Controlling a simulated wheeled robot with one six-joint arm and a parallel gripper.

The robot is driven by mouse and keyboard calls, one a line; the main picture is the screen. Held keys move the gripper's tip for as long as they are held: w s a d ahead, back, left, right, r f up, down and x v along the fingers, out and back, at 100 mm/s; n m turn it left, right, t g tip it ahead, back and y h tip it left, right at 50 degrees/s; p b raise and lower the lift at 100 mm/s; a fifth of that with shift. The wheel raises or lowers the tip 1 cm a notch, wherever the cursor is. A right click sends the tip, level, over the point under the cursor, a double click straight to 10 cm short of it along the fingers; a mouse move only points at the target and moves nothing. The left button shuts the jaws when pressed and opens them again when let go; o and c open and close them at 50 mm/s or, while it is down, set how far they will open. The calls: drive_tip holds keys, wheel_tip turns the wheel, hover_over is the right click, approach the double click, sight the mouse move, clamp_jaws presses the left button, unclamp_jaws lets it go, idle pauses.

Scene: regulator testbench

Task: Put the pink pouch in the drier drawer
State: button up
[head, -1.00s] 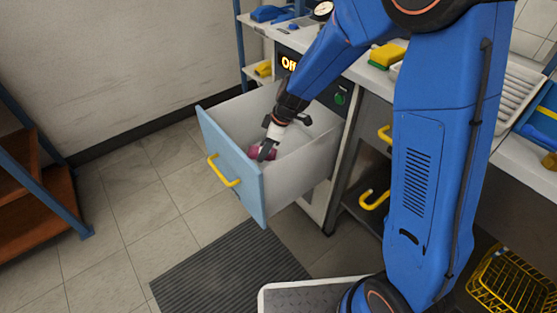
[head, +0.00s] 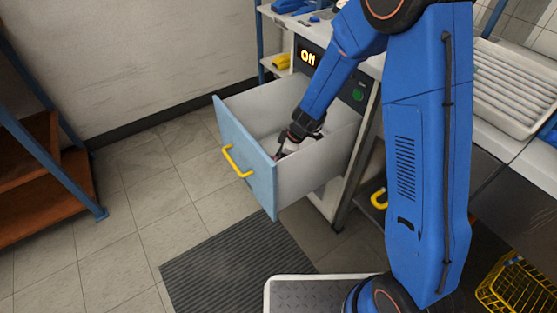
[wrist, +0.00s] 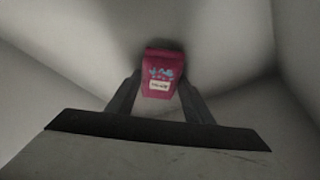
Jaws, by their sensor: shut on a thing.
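The drier drawer stands pulled open, with a light blue front (head: 247,158), a yellow handle (head: 236,162) and pale inner walls. My gripper (head: 281,152) is inside the drawer, pointing down, low behind the front panel. In the wrist view the pink pouch (wrist: 160,77) sits between the two dark fingers (wrist: 160,95), which are shut on it. The pouch has a white label and small light blue marks. The drawer's pale walls surround it. I cannot tell if the pouch touches the drawer floor. In the head view the pouch is mostly hidden.
A lit "On" display (head: 308,57) and a green button (head: 358,95) are on the bench front above the drawer. A dark ribbed mat (head: 235,265) lies on the floor before it. A brown shelf rack (head: 40,180) stands left. A yellow basket (head: 518,288) is lower right.

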drive_tip(key=o, duration=1.5)
drive_tip(key=shift+c, duration=0.2)
drive_tip(key=v, duration=1.2)
